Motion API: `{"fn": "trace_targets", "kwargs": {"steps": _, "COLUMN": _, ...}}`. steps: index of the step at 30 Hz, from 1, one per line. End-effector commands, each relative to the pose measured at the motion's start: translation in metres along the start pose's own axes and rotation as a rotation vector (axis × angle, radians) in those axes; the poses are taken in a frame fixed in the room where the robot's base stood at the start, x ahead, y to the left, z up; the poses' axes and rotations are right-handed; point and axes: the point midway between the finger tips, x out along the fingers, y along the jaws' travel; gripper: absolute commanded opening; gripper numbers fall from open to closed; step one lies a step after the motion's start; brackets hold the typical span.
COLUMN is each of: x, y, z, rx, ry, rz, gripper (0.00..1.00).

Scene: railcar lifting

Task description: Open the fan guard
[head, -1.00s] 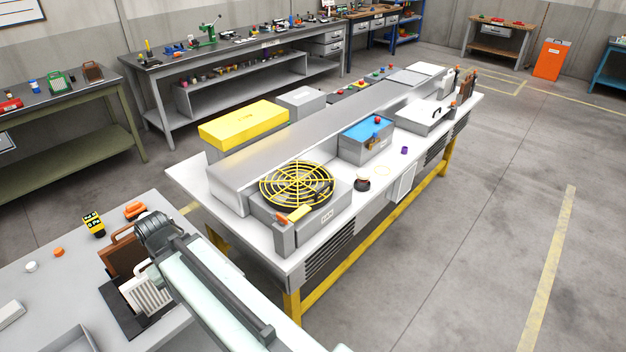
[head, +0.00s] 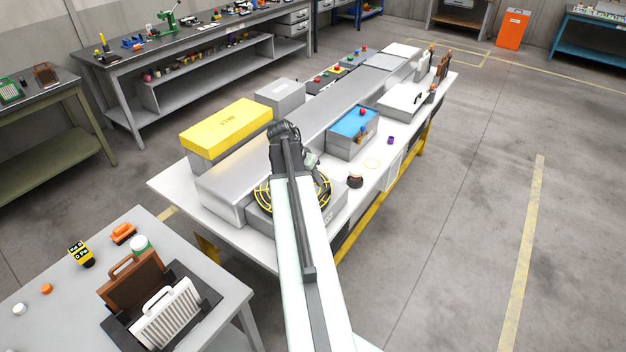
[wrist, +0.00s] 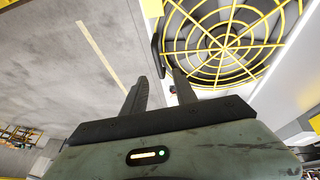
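The fan guard (head: 264,196) is a round yellow wire grille lying flat over a dark fan on a grey box on the white bench. My arm hides much of it in the head view. In the wrist view the guard (wrist: 228,45) fills the upper right, with its spokes and rings clear. My gripper (wrist: 160,78) has its two dark fingers spread apart, with nothing seen between them. The right finger overlaps the guard's edge in the picture; I cannot tell whether it touches. A dark bar (wrist: 157,40) stands beside the guard's left edge.
A blue-topped box (head: 352,125) and a small dark-and-cream pot (head: 355,180) stand right of the fan box. A long grey housing (head: 300,130) and a yellow-lidded box (head: 226,126) lie behind. A grey table (head: 215,335) with filter panels is at left. Floor on the right is clear.

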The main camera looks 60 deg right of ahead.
Motion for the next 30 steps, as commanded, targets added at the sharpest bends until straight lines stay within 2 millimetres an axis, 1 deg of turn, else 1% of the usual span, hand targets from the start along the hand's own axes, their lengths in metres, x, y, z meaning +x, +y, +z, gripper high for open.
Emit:
{"fn": "trace_targets", "kwargs": {"steps": 1, "x": 0.002, "y": 0.005, "z": -0.005, "rx": 0.017, "ry": 0.002, "rz": 0.006, "gripper": 0.34}}
{"fn": "trace_targets", "kwargs": {"steps": 2, "x": 0.002, "y": 0.006, "z": -0.006, "rx": 0.022, "ry": 0.003, "rz": 0.007, "gripper": 0.34}}
{"fn": "trace_targets", "kwargs": {"steps": 5, "x": 0.004, "y": 0.007, "z": -0.006, "rx": 0.024, "ry": 0.003, "rz": 0.008, "gripper": 0.34}}
{"fn": "trace_targets", "kwargs": {"steps": 8, "x": 0.012, "y": 0.007, "z": -0.005, "rx": 0.024, "ry": 0.003, "rz": 0.008, "gripper": 0.34}}
{"fn": "trace_targets", "kwargs": {"steps": 11, "x": 0.025, "y": 0.007, "z": -0.005, "rx": 0.025, "ry": 0.002, "rz": 0.008, "gripper": 0.34}}
{"fn": "trace_targets", "kwargs": {"steps": 18, "x": 0.070, "y": 0.007, "z": -0.004, "rx": 0.026, "ry": 0.002, "rz": 0.008, "gripper": 0.34}}
{"fn": "trace_targets", "kwargs": {"steps": 21, "x": 0.082, "y": 0.008, "z": -0.005, "rx": 0.025, "ry": 0.002, "rz": 0.008, "gripper": 0.34}}
{"fn": "trace_targets", "kwargs": {"steps": 24, "x": 0.084, "y": 0.009, "z": -0.006, "rx": 0.024, "ry": 0.001, "rz": 0.008, "gripper": 0.34}}
{"fn": "trace_targets", "kwargs": {"steps": 30, "x": 0.082, "y": 0.010, "z": -0.007, "rx": 0.024, "ry": 0.001, "rz": 0.008, "gripper": 0.34}}
